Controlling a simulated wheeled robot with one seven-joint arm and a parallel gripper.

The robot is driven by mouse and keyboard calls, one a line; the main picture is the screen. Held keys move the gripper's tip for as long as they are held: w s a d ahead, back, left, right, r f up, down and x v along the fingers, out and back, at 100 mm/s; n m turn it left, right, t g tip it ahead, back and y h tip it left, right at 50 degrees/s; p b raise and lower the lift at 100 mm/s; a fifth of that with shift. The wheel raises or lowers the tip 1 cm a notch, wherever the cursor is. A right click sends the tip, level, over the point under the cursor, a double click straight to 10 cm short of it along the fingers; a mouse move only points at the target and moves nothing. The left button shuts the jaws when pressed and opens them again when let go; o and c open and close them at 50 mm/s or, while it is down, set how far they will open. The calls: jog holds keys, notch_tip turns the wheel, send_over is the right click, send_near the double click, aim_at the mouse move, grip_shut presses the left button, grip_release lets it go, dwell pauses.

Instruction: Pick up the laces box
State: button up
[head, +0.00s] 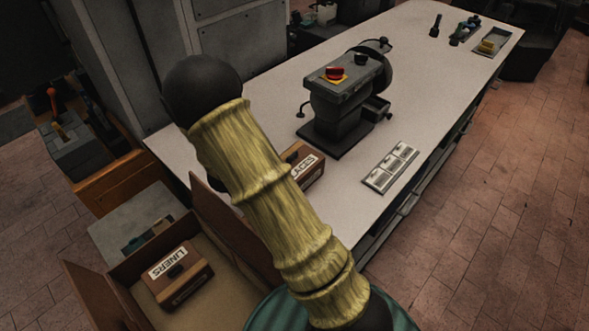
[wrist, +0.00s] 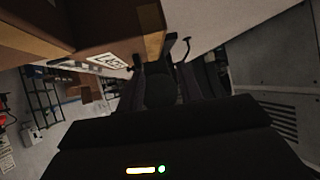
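The laces box (head: 307,172) is a small brown box with a white label. It sits on the light workbench (head: 235,100), in front of the grey press, partly hidden behind my sleeved arm in the head view. In the wrist view a brown box with a white label (wrist: 108,61) looms close at the upper left; it looks like the laces box. The dark end of my gripper (wrist: 160,88) shows in the wrist view near that box. Its fingers are too dark to read, and I cannot tell whether they touch the box. In the head view my arm hides my gripper.
A grey press (head: 345,105) with a red button stands mid-bench. A metal tray with several plates (head: 391,166) lies right of the box. A box marked LINERS (head: 180,280) sits in an open carton at lower left. The bench's far stretch is mostly clear.

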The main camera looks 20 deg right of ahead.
aim_at(290, 156)
jog(key=s+d+m+h, duration=0.1)
jog(key=s+d+g+h, duration=0.1)
jog(key=h, duration=0.1)
jog(key=shift+f+m, duration=0.3)
jog(key=shift+m, duration=0.1)
jog(key=shift+w, duration=0.1)
jog(key=shift+p+x, duration=0.5)
jog(key=shift+x, duration=0.65)
jog(key=shift+a, duration=0.1)
jog(key=shift+w+d+p, duration=0.2)
jog(key=shift+d+p, duration=0.25)
jog(key=p+x, duration=0.2)
jog(key=x, duration=0.1)
jog(key=shift+w+d, duration=0.1)
jog(key=shift+d, duration=0.15)
jog(key=shift+w+d+f, duration=0.15)
jog(key=shift+d+f, duration=0.1)
jog(key=shift+d, duration=0.05)
jog(key=shift+d, duration=0.1)
